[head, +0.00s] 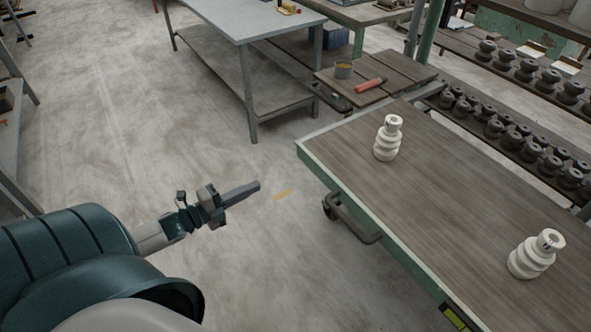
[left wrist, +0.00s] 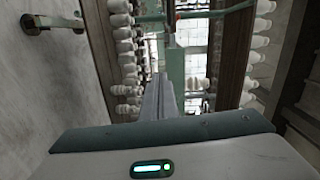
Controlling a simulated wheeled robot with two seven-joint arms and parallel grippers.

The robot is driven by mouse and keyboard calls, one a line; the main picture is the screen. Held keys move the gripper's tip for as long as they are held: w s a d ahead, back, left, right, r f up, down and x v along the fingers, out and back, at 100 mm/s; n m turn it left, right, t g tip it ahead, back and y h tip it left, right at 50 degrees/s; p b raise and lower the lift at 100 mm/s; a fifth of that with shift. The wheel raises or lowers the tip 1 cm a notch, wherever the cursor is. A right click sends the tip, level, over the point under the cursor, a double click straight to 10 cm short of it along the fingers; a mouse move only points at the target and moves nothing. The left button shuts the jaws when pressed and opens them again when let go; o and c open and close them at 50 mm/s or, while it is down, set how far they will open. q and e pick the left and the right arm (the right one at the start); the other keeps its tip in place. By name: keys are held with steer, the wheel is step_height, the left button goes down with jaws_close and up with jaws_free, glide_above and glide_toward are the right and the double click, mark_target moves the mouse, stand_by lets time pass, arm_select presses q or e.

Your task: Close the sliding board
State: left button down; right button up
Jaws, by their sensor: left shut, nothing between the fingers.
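No part in these views can be told for certain as the sliding board. A wood-topped cart (head: 440,225) with a green edge stands at the right of the head view; a bent metal handle (head: 352,220) shows at its near left side. My left gripper (head: 256,186) is above the bare floor, left of the cart and apart from it. Its fingers are together and empty, pointing right. In the left wrist view the closed fingers (left wrist: 158,90) stick out ahead, with blurry shelves of white pieces beyond. My right gripper is not in view.
Two white ribbed insulators (head: 387,138) stand on the cart, one at the far end and one nearer. A grey table (head: 240,15) stands behind.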

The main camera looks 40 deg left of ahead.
mark_target(305, 159)
arm_select(q)
steer(key=r, duration=0.1)
steer(key=d+r+m+h, duration=0.1)
steer(key=r, duration=0.1)
steer(key=shift+w+d+r, duration=0.15)
steer(key=shift+d+r, duration=0.05)
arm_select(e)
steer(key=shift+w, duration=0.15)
